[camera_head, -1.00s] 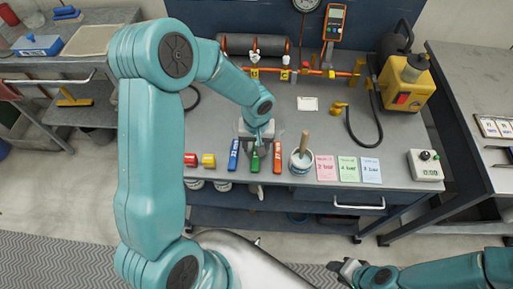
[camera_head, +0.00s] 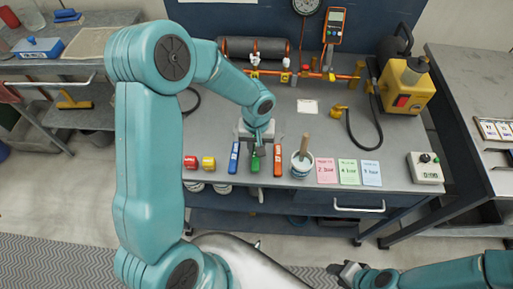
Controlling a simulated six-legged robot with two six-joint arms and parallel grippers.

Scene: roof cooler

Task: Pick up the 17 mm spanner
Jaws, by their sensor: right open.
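Three coloured tools lie in a row at the bench's front edge: a blue one (camera_head: 234,158), a green one (camera_head: 255,165) and a red one (camera_head: 278,160). They look like spanners with coloured handles; their size marks are too small to read, so I cannot tell which is 17 mm. My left gripper (camera_head: 261,150) points down over the green one and hides its far part. I cannot tell whether it touches it or how its jaws stand. My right gripper (camera_head: 339,270) is open and empty, low in front of the bench.
Red (camera_head: 190,162) and yellow (camera_head: 208,162) small cylinders lie left of the tools. A pot with a wooden-handled brush (camera_head: 301,164) stands close to their right. Pink (camera_head: 326,171), green (camera_head: 349,172) and blue (camera_head: 371,173) cards follow. A pipe with valves (camera_head: 310,72) runs behind.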

